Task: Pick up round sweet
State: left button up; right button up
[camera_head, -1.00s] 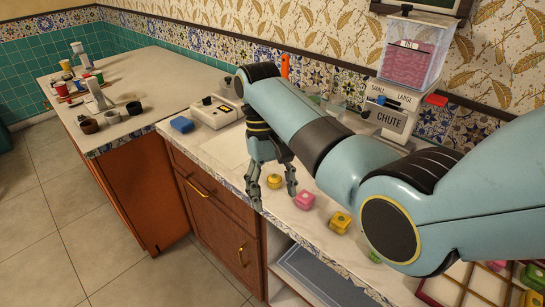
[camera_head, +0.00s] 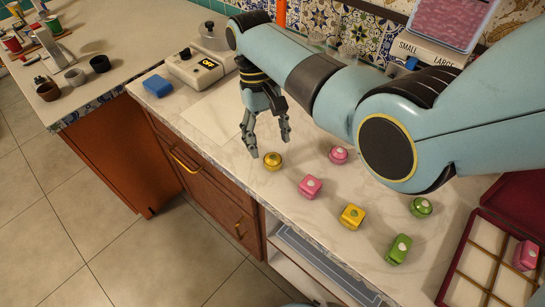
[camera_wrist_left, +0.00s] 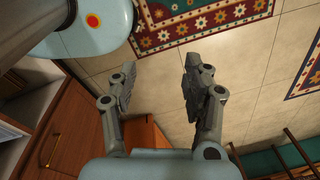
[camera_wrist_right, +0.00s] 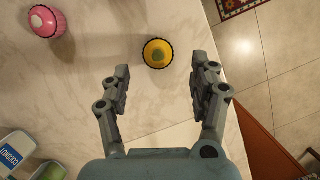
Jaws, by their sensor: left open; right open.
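Several sweets lie on the marble counter. A round yellow sweet (camera_head: 272,161) is nearest my right gripper (camera_head: 268,145); it also shows in the right wrist view (camera_wrist_right: 157,53), beyond the fingertips and roughly between their lines. The right gripper is open, empty and pointing down, apart from that sweet. A round pink sweet (camera_head: 339,155) and a round green sweet (camera_head: 420,207) lie further right. Square pink (camera_head: 310,187), yellow (camera_head: 352,216) and green (camera_head: 398,249) sweets lie along the front. My left gripper (camera_wrist_left: 158,85) is open and empty above the floor in the left wrist view.
A compartmented box (camera_head: 462,279) at the right holds a pink sweet (camera_head: 526,255). A scale reading OFF (camera_head: 203,70) and a blue sponge (camera_head: 157,86) stand at the left. The chute machine (camera_head: 430,48) stands behind my right arm.

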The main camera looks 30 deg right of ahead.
aim_at(272, 156)
jog(key=x, duration=0.4)
jog(key=shift+d, duration=0.15)
jog(key=shift+s+f, duration=0.15)
jog(key=shift+f, duration=0.2)
jog(key=shift+c, duration=1.3)
pick_arm(q)
jog(key=shift+w+d+r, duration=0.1)
jog(key=shift+w+d, duration=0.25)
jog(key=shift+w, duration=0.4)
pick_arm(e)
jog(key=c, duration=0.7)
